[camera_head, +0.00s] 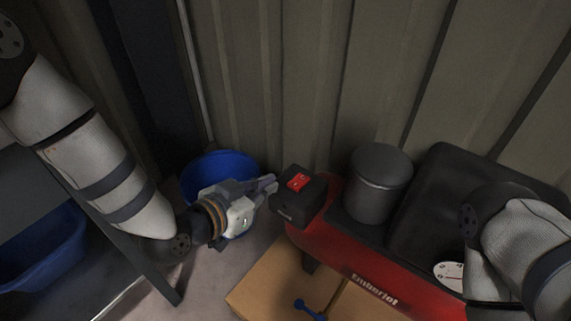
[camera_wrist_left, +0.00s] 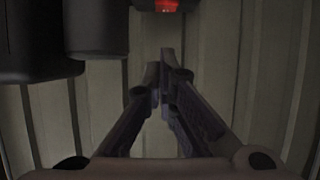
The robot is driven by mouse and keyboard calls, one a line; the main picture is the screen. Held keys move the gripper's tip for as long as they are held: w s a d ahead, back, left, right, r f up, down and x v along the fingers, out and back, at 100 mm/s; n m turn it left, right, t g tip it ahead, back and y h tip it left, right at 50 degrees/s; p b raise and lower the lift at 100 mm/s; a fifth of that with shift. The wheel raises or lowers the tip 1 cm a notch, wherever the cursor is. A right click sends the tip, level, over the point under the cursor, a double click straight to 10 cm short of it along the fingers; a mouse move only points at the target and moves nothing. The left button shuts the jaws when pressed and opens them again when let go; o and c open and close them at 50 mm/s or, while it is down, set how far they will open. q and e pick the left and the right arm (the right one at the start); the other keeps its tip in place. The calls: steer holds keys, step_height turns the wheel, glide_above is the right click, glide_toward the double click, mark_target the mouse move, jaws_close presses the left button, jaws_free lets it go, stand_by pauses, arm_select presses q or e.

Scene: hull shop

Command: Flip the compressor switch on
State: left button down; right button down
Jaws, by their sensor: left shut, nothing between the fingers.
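The red compressor (camera_head: 345,243) stands at the middle right of the head view, with a dark cylinder and a black housing on top. A black switch box (camera_head: 296,204) sits at its left end, with a red switch (camera_head: 299,181) on its top. The red switch also shows at the top edge of the left wrist view (camera_wrist_left: 167,5). My left gripper (camera_head: 271,184) is shut and empty, its fingertips just left of the switch box. Its fingers (camera_wrist_left: 165,62) are together in the left wrist view. I cannot tell whether they touch the box. My right gripper is not seen.
A blue bucket (camera_head: 215,166) stands behind my left gripper. A cardboard box (camera_head: 270,284) lies below the compressor with a small blue object (camera_head: 309,309) on it. A shelf with a blue bin (camera_head: 45,252) is at left. A corrugated wall (camera_head: 290,75) closes the back.

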mark_target(292, 194)
arm_select(q)
steer(key=shift+w+d+r, duration=0.1)
steer(key=shift+w+r, duration=0.4)
steer(key=shift+w, duration=0.1)
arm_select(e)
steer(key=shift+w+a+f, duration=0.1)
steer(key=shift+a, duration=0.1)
